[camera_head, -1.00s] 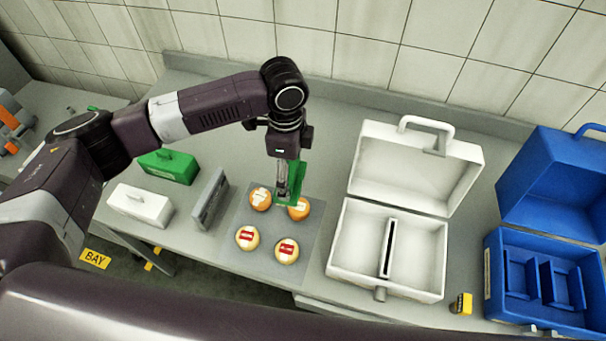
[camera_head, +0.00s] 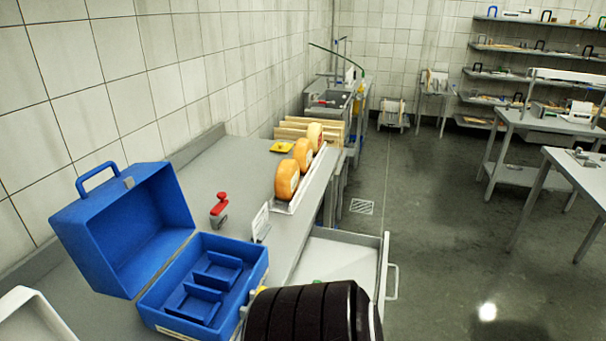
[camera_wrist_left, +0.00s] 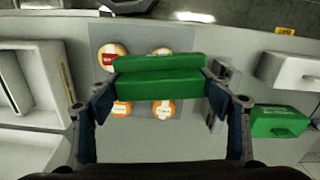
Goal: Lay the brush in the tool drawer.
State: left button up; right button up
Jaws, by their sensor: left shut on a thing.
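My left gripper (camera_wrist_left: 160,95) is shut on a green, flat-sided thing (camera_wrist_left: 160,85), which looks like the brush; no bristles show. It holds it crosswise between its fingers, above the counter and several round cheeses. An open drawer (camera_head: 385,265) with a pale inside and a bar handle juts out from the counter front in the head view. A little green shows in it, and my own dark arm part hides its near end. My left gripper and the held thing are outside the head view. My right gripper is in neither view.
An open blue case (camera_head: 125,235) stands left of the drawer on the counter. A red-handled tool (camera_head: 219,208) and a rack of cheese wheels (camera_head: 287,180) are farther back. Green (camera_wrist_left: 282,121) and white (camera_wrist_left: 290,70) handled blocks lie right in the wrist view. Floor beside the drawer is clear.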

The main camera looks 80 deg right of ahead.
aim_at(332, 256)
jog(key=k+l+z, duration=0.15)
jog(key=k+z, duration=0.2)
jog(key=k, duration=0.3)
jog(key=z, duration=1.8)
jog(key=i+z, duration=0.4)
jog(key=i, duration=0.2)
jog(key=i+j+z, duration=0.2)
jog(key=i+z, duration=0.15)
jog(key=i, duration=0.2)
jog(key=i+j, duration=0.1)
jog(key=i, duration=0.15)
